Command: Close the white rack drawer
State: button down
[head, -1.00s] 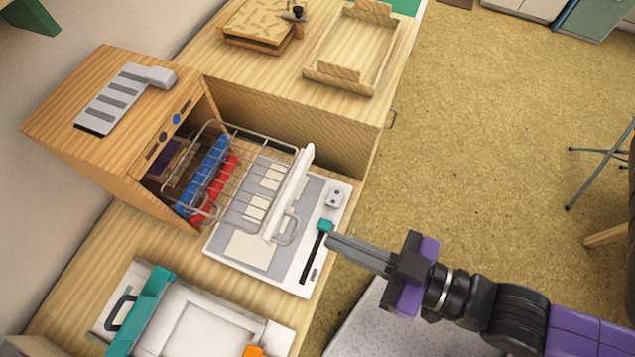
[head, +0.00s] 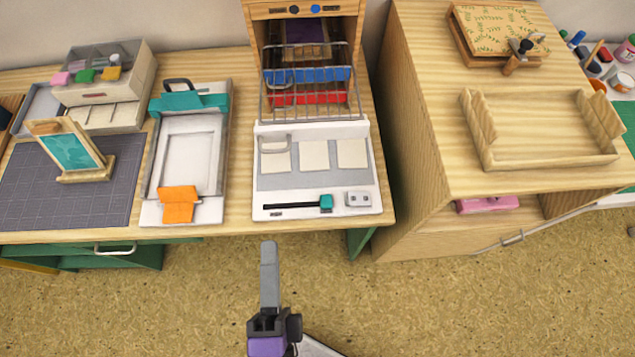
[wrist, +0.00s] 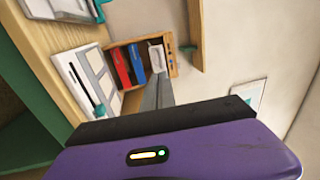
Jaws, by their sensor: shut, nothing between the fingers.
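The white rack drawer is a wire basket (head: 310,85) with a white front panel (head: 335,130) and a wire handle (head: 273,143) at its left. It is pulled out of the wooden cabinet (head: 254,25) and stands over the back part of a white board. My gripper (head: 268,243) is shut and empty, in front of the bench's front edge and apart from the drawer. In the wrist view the shut fingers (wrist: 158,92) point toward the cabinet (wrist: 172,55); the wire basket is not clear there.
The white board (head: 262,200) with a teal slider lies below the drawer front. A teal-and-white tray (head: 150,190) lies left of it. A taller wooden cabinet (head: 425,170) stands close on the right. Open floor (head: 150,310) lies before the bench.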

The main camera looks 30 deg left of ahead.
jog(key=p+x, duration=0.3)
jog(key=x, duration=1.1)
jog(key=shift+w+d, duration=0.3)
jog(key=shift+d, duration=0.05)
